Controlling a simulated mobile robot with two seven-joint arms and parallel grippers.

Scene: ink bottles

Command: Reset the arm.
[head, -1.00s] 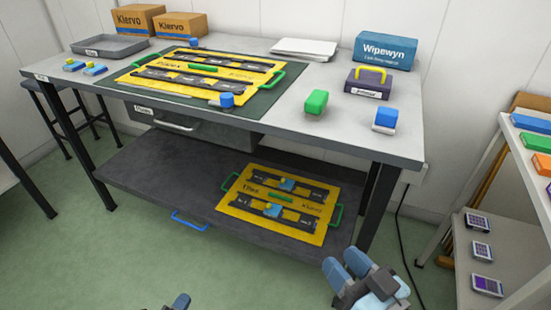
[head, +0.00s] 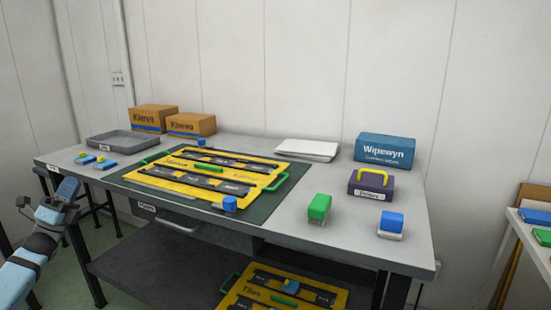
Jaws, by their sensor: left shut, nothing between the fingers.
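My left gripper (head: 66,188) is at the left edge of the view, on a light-blue and dark arm rising from the lower left corner. It is shut and empty, in front of the left end of the grey workbench (head: 300,235), and I see no contact with anything. My right gripper is out of view. On the bench a yellow board (head: 160,179) with dark strips and green handles lies on a dark green mat (head: 262,209).
Green block (head: 319,206), blue block (head: 391,221), purple box (head: 371,187) and Wipewyn box (head: 385,151) stand at right. A grey tray (head: 122,146), two cartons (head: 153,118) and small blue items (head: 100,164) are at left. Another yellow board (head: 325,297) lies on the lower shelf.

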